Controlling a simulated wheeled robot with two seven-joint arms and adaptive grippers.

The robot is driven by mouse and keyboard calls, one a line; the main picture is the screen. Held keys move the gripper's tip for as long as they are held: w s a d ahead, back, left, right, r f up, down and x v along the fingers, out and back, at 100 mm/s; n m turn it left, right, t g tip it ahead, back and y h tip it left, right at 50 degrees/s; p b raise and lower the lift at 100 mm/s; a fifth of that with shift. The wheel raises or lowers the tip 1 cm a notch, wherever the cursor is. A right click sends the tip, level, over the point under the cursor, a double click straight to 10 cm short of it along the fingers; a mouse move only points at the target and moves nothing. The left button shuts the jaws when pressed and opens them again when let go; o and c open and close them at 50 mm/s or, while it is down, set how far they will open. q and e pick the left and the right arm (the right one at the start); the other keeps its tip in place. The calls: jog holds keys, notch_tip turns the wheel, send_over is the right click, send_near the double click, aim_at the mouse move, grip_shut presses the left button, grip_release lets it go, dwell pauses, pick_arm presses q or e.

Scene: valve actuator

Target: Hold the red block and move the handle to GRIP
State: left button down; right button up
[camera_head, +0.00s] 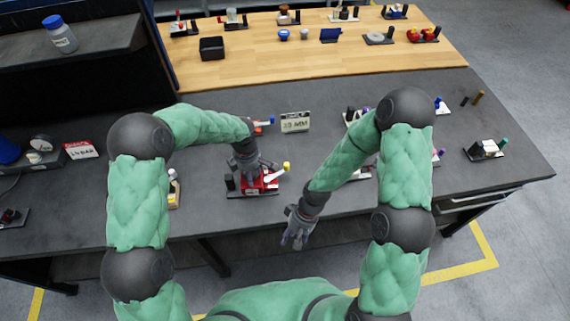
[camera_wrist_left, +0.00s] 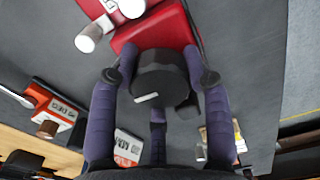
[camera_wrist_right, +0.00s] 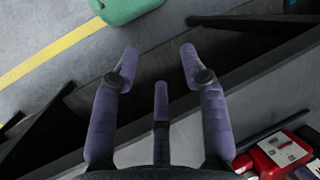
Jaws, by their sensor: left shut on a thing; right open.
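The red block (camera_head: 262,184) is on a small dark base on the grey bench. A black post (camera_head: 230,182) stands at its left, and a handle with a yellow end (camera_head: 286,168) sticks up at its right. That hides part of the block. My right gripper (camera_head: 291,240) is open and empty, in front of the bench edge; the red block (camera_wrist_right: 282,148) shows at lower right there.
Other small devices stand on the bench, including one with a white-topped post (camera_head: 173,186) to the left and one (camera_head: 485,149) to the right.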

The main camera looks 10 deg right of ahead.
notch_tip(320, 180, up, 4)
jog(key=w+n+h, duration=0.1)
jog(key=w+n, duration=0.1)
notch_tip(320, 180, up, 14)
jog(key=f+n+t+h, duration=0.1)
jog(key=n+t+h, duration=0.2)
jog(key=n, duration=0.1)
send_over(286, 164)
notch_tip(286, 164, down, 11)
jog(key=shift+d+f, duration=0.1)
grip_shut()
